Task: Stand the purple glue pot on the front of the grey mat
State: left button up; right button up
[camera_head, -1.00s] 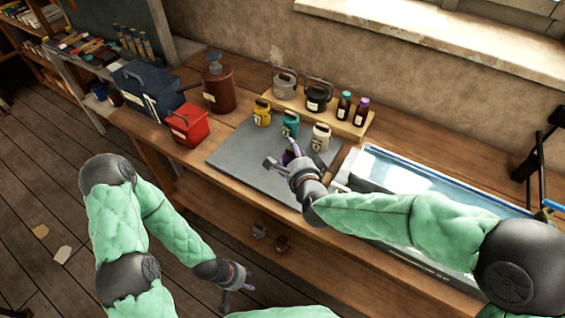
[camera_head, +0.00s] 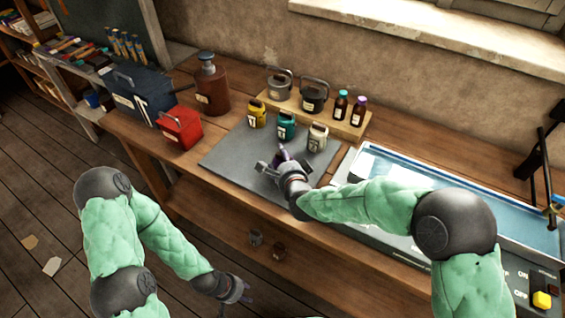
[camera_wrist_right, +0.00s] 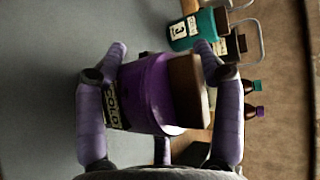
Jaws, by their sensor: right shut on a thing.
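The purple glue pot (camera_wrist_right: 152,92) has a brown lid and a pale label. In the right wrist view it sits between both fingers of my right gripper (camera_wrist_right: 160,52), which is shut on it. In the head view my right gripper (camera_head: 277,160) is low over the front half of the grey mat (camera_head: 228,158) and largely hides the pot. The pot looks roughly upright, lined up with the teal pot; I cannot tell whether its base touches the mat. My left gripper (camera_head: 243,291) hangs empty in front of the bench, too small to judge its jaws.
Yellow (camera_head: 257,114), teal (camera_head: 286,126) and cream (camera_head: 317,138) pots stand along the mat's back. Behind them a wooden riser (camera_head: 330,122) holds two pots and two bottles. The mat's left front is clear.

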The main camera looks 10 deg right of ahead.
jog(key=shift+r, duration=0.2)
jog(key=shift+f, duration=0.1)
jog(key=shift+f, duration=0.1)
jog(key=o, duration=1.7)
jog(key=shift+r, duration=0.2)
jog(key=p+v, duration=0.3)
jog(key=v, duration=0.9)
